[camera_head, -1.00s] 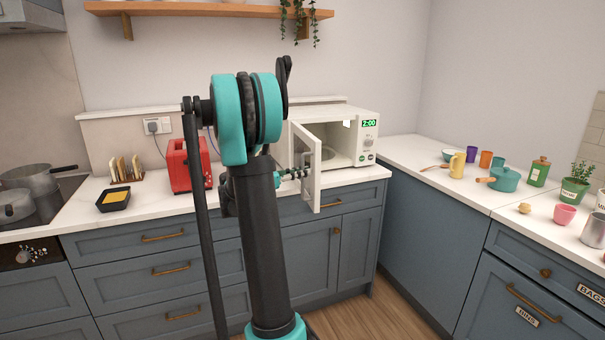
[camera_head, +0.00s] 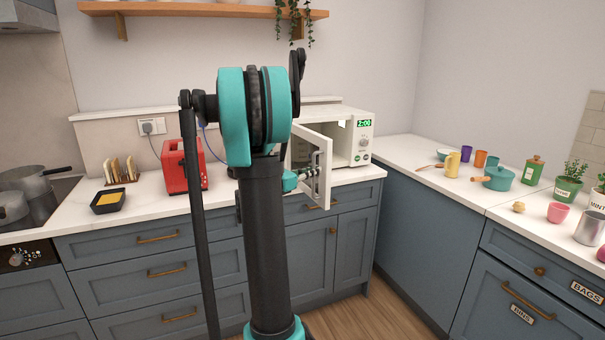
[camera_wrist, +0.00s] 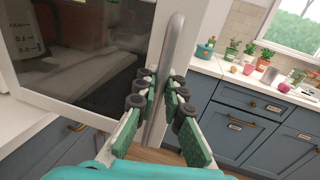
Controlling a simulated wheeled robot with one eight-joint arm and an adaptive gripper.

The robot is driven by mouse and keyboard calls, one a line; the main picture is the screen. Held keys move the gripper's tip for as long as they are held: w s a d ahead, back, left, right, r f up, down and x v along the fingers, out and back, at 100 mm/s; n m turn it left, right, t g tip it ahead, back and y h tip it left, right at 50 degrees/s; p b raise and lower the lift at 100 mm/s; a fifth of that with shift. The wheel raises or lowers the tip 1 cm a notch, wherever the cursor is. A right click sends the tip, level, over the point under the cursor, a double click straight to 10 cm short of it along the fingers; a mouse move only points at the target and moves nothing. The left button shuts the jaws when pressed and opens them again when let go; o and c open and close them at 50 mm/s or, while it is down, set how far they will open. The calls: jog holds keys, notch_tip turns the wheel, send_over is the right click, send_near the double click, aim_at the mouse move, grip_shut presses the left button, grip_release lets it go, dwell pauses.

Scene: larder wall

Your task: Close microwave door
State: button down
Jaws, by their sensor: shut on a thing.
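My gripper (camera_head: 308,174) is at the door's outer face, partly hidden by my arm. In the wrist view my gripper (camera_wrist: 160,88) has its green-padded fingers on both sides of the upright grey door handle (camera_wrist: 174,45), shut on it. The door's dark window (camera_wrist: 75,50) fills the left of that view.
A red toaster (camera_head: 180,166) stands left of my arm, with a black dish (camera_head: 108,203) further left. The right counter holds cups, a teal pot (camera_head: 498,178) and plants.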

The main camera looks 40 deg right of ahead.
jog(key=w+d+n+t+y, duration=0.2)
jog(key=d+n+t, duration=0.45)
jog(key=d, duration=1.65)
jog(key=w+d+n+t+y, duration=0.6)
jog(key=w+d+t+y, duration=0.2)
jog(key=w+d, duration=0.9)
jog(key=shift+w+t+y, duration=0.3)
jog(key=shift+w+t, duration=0.35)
jog(key=shift+w, duration=0.1)
jog(key=c, duration=1.9)
grip_release()
jog(key=shift+w, duration=0.1)
